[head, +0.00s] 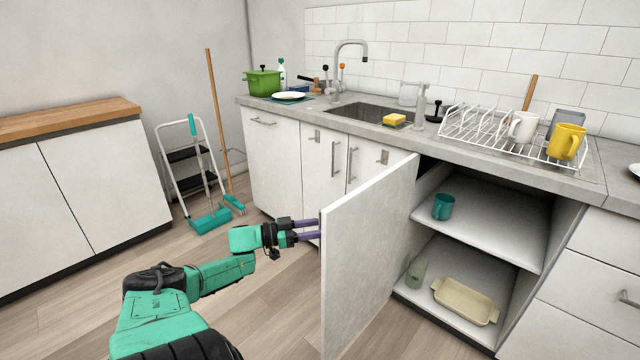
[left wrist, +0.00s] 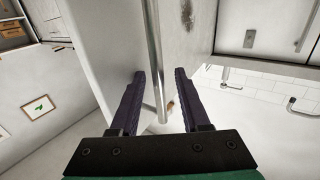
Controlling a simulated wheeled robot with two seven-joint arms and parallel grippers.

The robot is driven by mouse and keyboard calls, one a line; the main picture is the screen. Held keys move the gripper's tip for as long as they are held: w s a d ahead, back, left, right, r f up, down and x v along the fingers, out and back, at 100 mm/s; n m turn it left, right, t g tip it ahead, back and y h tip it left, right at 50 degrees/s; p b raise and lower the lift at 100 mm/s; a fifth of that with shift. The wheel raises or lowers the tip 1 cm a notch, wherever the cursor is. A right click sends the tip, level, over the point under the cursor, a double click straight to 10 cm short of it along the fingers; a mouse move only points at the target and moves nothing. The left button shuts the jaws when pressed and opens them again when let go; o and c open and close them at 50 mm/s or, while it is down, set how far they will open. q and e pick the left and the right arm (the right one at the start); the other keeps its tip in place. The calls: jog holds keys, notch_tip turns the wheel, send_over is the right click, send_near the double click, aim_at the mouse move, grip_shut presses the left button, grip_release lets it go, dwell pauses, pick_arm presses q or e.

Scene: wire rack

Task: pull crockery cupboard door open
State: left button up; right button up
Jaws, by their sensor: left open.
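The crockery cupboard door (head: 368,245) stands swung wide open, its inner face towards the head camera. My left gripper (head: 314,229) is at the door's outer side, by its free edge. In the left wrist view a vertical metal bar handle (left wrist: 154,60) on the door panel (left wrist: 115,35) runs between the fingers of my left gripper (left wrist: 160,78). The fingers are apart, one on each side of the bar, not clamped on it. The handle is hidden behind the door in the head view. My right gripper is not in view.
A dish rack (head: 490,135) with mugs stands on the counter (head: 460,150).

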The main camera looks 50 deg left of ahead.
pick_arm(q)
jog(key=shift+s, duration=0.1)
jog(key=p+v, duration=0.1)
jog(key=v, duration=1.3)
jog(key=shift+a, duration=0.2)
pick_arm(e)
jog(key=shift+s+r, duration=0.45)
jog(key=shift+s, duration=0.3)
pick_arm(q)
jog(key=shift+s, duration=0.1)
